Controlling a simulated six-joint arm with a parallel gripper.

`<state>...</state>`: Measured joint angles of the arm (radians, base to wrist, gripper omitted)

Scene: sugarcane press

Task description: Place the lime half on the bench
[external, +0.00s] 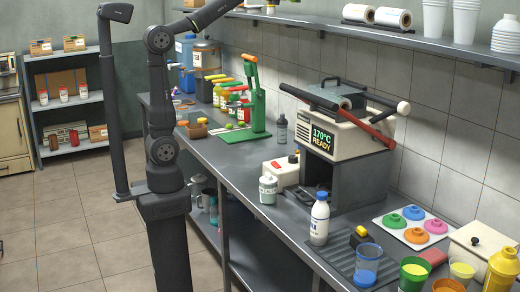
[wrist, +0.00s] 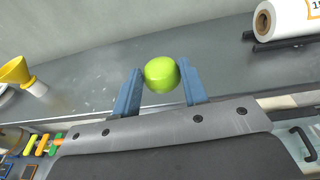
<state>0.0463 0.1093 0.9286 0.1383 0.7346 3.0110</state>
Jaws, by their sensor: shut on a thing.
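My gripper (wrist: 162,88) shows in the wrist view, with two blue fingers closed on a round, bright green lime half (wrist: 162,73). The lime half sits between the fingertips. In the external view my arm reaches up and out of the top of the picture, so the gripper and the held lime half are not seen there. The grey bench (external: 228,165) runs along the tiled wall in the external view. A small green piece (external: 229,126) lies on it near the green lever press (external: 250,110); I cannot tell exactly what it is.
A grey wall shelf (external: 350,40) above the bench carries white rolls (external: 392,17) and stacked cups (external: 464,20). A heated press (external: 345,140), a white bottle (external: 320,218) and several cups crowd the bench's near end. A yellow funnel (wrist: 15,72) shows in the wrist view.

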